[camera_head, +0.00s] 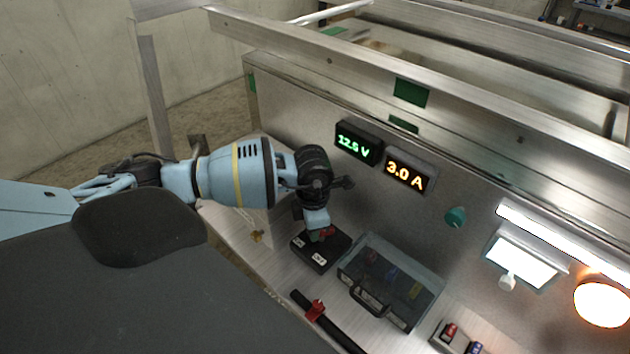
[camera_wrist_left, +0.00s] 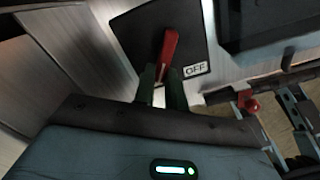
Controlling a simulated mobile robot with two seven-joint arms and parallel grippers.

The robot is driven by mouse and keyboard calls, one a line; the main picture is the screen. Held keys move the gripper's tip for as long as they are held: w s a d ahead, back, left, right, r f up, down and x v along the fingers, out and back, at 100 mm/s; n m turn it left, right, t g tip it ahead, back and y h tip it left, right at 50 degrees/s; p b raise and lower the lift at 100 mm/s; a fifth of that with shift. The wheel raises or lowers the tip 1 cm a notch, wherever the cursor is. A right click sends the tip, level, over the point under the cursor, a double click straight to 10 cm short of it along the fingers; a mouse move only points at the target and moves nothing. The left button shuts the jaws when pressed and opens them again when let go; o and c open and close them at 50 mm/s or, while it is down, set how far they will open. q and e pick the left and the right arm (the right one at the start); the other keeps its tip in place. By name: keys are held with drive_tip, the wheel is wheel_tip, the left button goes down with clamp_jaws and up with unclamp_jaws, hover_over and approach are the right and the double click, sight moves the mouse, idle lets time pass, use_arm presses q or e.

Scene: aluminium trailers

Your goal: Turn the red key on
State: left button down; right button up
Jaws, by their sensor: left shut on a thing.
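The red key (camera_wrist_left: 169,46) stands on a black switch plate (camera_wrist_left: 132,33), with a white OFF label (camera_wrist_left: 195,69) beside it. In the left wrist view my left gripper (camera_wrist_left: 162,88) has its two green fingers closed on either side of the key's near end. In the head view my left gripper (camera_head: 318,222) reaches down onto the black plate (camera_head: 318,262), and only a little of the red key (camera_head: 328,232) shows. My right gripper is in neither view.
A clear-lidded case (camera_head: 408,268) stands right of the plate. A black bar with a red clamp (camera_head: 316,310) lies in front. The metal wall behind carries a voltage display (camera_head: 358,142) reading about 12.5 V and a current display (camera_head: 408,172) reading 3.0 A.

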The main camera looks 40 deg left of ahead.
use_arm(q)
drive_tip(key=shift+w+a+m, duration=0.15)
drive_tip(key=shift+m, duration=0.95)
drive_tip(key=c, duration=1.4)
unclamp_jaws()
drive_tip(key=shift+c, duration=0.2)
drive_tip(key=shift+r, duration=3.9)
